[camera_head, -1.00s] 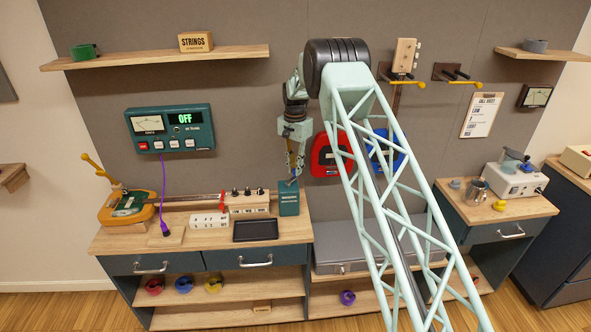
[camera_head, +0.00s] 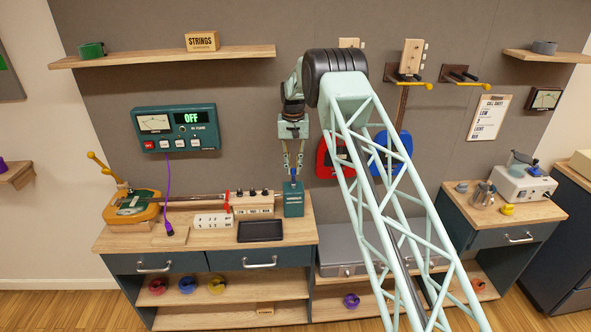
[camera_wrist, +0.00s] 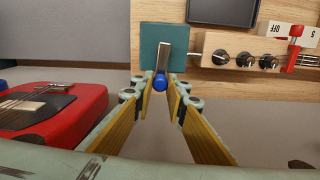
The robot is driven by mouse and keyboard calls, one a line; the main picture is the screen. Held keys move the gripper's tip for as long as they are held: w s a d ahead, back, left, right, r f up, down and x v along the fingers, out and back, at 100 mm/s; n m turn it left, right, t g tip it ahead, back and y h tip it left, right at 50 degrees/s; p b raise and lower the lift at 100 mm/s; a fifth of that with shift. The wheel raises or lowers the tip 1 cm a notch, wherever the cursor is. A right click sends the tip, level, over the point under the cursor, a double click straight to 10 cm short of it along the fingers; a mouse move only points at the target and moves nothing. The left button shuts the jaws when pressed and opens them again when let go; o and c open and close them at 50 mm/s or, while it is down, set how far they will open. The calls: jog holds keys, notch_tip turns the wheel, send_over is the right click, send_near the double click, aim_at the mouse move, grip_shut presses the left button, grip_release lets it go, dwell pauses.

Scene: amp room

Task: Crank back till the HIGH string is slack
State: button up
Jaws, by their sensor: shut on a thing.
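A teal box (camera_head: 294,203) stands at the right end of the workbench, with a grey crank bar (camera_wrist: 165,62) and blue knob (camera_wrist: 160,82) on top. My gripper (camera_head: 294,171) points down over the box, shut on the blue knob. The knob shows between my fingertips in the wrist view (camera_wrist: 161,87). A thin shaft joins the box to a wooden block (camera_head: 253,210) with several black knobs. A long rod or neck runs left from there to an orange-and-green instrument (camera_head: 135,208). Individual strings are too small to tell apart. A wall meter (camera_head: 175,128) reads OFF.
A black tray (camera_head: 260,231) and a white labelled strip (camera_head: 213,220) lie in front of the block. A red lever (camera_wrist: 296,31) stands by the block. Red (camera_wrist: 55,107) and blue (camera_head: 391,153) guitar-shaped bodies hang on the wall to the right of my gripper.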

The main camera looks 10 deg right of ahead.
aim_at(292, 169)
jog(key=shift+a+n, duration=0.2)
jog(key=shift+n, duration=0.2)
jog(key=o, duration=0.9)
jog(key=shift+c, duration=0.2)
jog(key=shift+r, duration=0.1)
notch_tip(292, 169, up, 12)
dwell(0.4)
